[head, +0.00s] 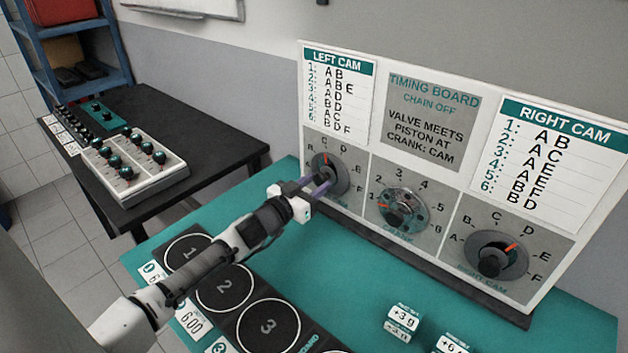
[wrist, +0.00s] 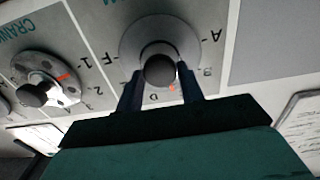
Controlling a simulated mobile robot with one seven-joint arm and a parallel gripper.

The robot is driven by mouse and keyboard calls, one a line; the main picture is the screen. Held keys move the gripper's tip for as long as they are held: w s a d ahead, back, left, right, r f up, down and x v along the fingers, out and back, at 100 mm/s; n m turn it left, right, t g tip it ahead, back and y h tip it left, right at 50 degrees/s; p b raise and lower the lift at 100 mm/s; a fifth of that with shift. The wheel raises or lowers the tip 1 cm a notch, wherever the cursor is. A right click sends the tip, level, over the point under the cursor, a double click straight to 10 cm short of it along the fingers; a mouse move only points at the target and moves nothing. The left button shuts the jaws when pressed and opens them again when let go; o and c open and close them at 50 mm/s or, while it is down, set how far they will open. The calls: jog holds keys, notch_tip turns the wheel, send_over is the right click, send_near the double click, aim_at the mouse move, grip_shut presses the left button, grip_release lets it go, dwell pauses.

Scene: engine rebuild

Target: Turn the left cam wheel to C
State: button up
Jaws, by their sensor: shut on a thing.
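The left cam wheel (head: 330,172) is a grey disc with a dark round knob and an orange mark, on the left panel of the timing board. My gripper (head: 312,188) is shut on its knob, one finger on each side. In the wrist view the wheel (wrist: 190,28) appears upside down, with my gripper (wrist: 160,76) around the dark knob (wrist: 159,70). In the head view the orange mark points up, close to the letter C. In the wrist view the mark lies between B and D; the C is hidden there, so exact alignment cannot be told.
The crank wheel (head: 402,210) and right cam wheel (head: 498,257) are to the right on the board. The teal bench (head: 340,280) holds a black numbered tray (head: 207,318) and small labelled blocks (head: 402,322). A black table (head: 185,125) with a knob box stands at left.

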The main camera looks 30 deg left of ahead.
jog(key=shift+r+n, duration=0.1)
jog(key=shift+n, duration=0.6)
jog(key=shift+p, duration=0.3)
jog(key=o, duration=1)
